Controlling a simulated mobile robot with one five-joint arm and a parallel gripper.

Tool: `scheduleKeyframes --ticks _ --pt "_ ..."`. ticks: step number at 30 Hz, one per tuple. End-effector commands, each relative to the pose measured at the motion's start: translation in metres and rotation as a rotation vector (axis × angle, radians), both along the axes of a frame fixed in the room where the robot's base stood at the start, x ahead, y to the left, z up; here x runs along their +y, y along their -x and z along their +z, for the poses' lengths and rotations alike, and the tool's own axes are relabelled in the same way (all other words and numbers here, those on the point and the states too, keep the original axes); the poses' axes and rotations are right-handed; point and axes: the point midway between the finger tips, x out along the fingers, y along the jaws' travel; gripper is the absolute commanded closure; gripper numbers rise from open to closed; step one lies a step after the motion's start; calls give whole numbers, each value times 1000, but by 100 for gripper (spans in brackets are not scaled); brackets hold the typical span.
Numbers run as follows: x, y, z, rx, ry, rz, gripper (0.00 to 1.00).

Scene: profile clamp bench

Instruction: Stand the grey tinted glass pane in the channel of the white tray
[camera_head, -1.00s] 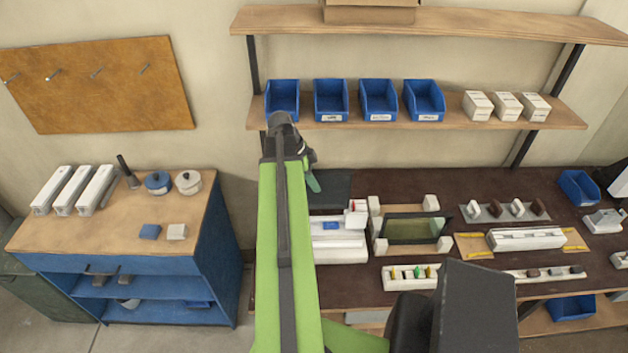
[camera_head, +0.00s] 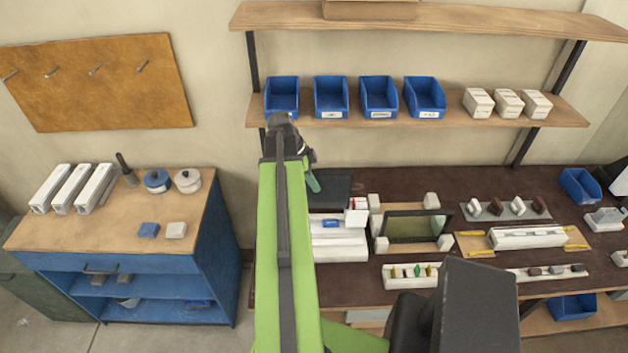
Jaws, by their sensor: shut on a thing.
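My gripper (camera_head: 308,165) is at the far end of my green arm, over the left end of the dark bench, mostly hidden behind the arm. It is shut on a thin grey-green piece, which I take for the grey tinted glass pane (camera_head: 314,183); only a narrow sliver shows, tilted down to the right. A white tray (camera_head: 340,251) with long ridges lies on the bench below it. Another long white tray (camera_head: 528,238) with a groove lies further right. I cannot tell which of them is the tray with the channel. The pane appears apart from both.
A dark-edged greenish panel (camera_head: 418,228) stands among white corner blocks. A white strip with coloured pegs (camera_head: 410,282) lies in front. Blue bins (camera_head: 331,97) line the shelf behind. A blue cabinet (camera_head: 215,255) stands left. A dark mat (camera_head: 335,190) lies beside my gripper.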

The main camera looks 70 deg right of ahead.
Motion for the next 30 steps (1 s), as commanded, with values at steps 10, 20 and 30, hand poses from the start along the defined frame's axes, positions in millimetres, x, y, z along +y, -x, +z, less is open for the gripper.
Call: scheduleKeyframes --ticks 10,20,30 --pt "0 0 -11 1 0 0 100" --pt "0 0 -20 1 0 0 100" --pt "0 0 -29 1 0 0 100"
